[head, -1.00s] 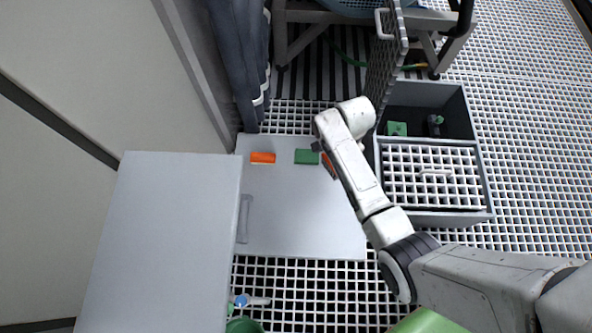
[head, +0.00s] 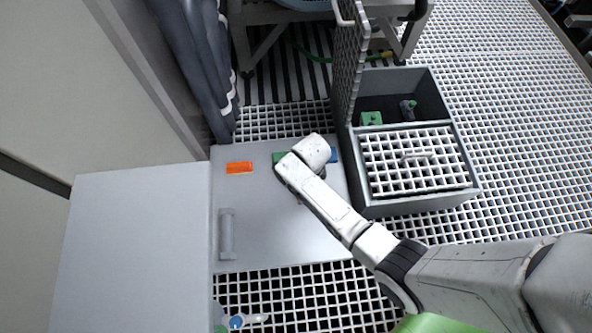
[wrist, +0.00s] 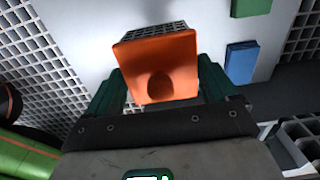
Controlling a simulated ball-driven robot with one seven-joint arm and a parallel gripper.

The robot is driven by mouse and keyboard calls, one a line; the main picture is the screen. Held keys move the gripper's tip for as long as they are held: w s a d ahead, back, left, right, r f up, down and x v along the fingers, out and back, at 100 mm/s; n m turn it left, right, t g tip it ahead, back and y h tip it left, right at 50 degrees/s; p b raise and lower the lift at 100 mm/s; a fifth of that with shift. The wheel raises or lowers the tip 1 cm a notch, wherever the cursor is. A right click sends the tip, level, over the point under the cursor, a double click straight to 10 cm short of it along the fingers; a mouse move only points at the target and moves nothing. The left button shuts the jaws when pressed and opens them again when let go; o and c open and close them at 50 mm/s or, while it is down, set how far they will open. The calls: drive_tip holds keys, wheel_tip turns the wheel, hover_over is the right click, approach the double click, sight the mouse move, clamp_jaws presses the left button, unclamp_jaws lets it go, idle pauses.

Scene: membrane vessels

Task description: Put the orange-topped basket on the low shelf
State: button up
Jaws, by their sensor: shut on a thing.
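The orange-topped basket (wrist: 158,68) fills the middle of the wrist view. Its orange face has a rounded notch, and grey mesh shows behind it. My gripper (wrist: 160,85) has its green fingers closed on either side of it. In the head view my wrist hides both gripper and basket. They appear to be over the pale low board (head: 270,225), perhaps the low shelf. Whether the basket touches the board I cannot tell. The board has an orange piece (head: 239,167), a green piece (head: 279,157) and a blue piece (head: 333,155) along its far edge.
A pale cabinet (head: 130,240) stands at the left, beside the board. A grey crate (head: 425,205) with a grid lid and an upright mesh panel (head: 349,60) is close on the right. Dark blue hanging cloth (head: 195,65) is behind. Grating floor lies in front.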

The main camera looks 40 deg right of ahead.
drive_tip(key=a+f+b, duration=0.1)
drive_tip(key=f, duration=0.1)
drive_tip(key=w+a+f+b, duration=0.1)
drive_tip(key=a+f, duration=0.1)
drive_tip(key=shift+w+f, duration=0.1)
drive_tip(key=f, duration=0.1)
drive_tip(key=f+b, duration=0.2)
drive_tip(key=shift+w+a+f, duration=0.1)
drive_tip(key=shift+a+f, duration=0.15)
drive_tip(key=o, duration=0.9)
wheel_tip(320, 180, up, 12)
drive_tip(key=p, duration=0.6)
drive_tip(key=shift+r+p, duration=0.1)
drive_tip(key=shift+p, duration=0.2)
